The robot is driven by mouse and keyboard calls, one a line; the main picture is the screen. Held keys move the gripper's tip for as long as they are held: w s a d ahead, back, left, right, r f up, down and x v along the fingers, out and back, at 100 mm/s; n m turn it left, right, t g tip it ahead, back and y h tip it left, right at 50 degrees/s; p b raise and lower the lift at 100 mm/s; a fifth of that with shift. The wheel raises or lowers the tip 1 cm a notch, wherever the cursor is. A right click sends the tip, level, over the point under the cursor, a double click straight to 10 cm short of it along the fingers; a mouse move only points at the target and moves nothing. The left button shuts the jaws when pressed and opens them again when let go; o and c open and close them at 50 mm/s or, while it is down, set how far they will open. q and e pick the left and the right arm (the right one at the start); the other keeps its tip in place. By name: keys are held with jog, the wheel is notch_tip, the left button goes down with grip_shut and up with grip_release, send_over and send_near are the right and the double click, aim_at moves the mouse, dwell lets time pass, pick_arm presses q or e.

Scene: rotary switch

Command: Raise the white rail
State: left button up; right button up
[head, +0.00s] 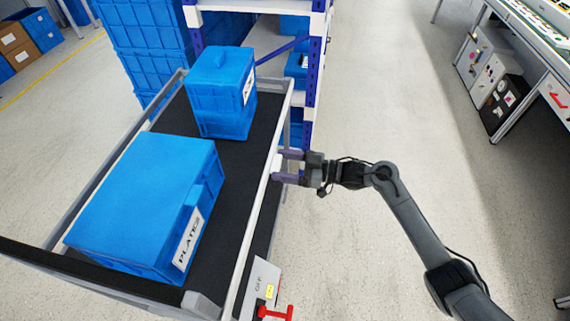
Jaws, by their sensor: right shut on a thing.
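The white rail (262,196) runs along the right side of a cart with a black bed. My right gripper (278,168) reaches it from the right. Its two fingers are closed around a small white part at the rail's edge. The exact contact is small and partly hidden by the fingers. My left gripper is not in the head view.
On the black cart bed (232,158) sit a large blue box (145,200) labelled PLATES and a smaller blue box (220,85). A red switch handle (275,313) is at the cart's near right corner. A shelf (310,60) stands behind.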

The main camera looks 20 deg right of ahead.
jog(key=shift+r, duration=0.6)
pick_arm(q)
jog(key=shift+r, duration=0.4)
pick_arm(e)
jog(key=o, duration=1.5)
jog(key=shift+f, duration=0.1)
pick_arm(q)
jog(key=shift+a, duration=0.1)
pick_arm(e)
jog(key=shift+s+d, duration=0.1)
jog(key=shift+d, duration=0.1)
pick_arm(q)
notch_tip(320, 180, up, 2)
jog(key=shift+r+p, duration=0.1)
jog(key=shift+p, duration=1.05)
pick_arm(e)
jog(key=v, duration=1)
jog(key=shift+s+d, duration=0.1)
jog(key=shift+d, duration=0.05)
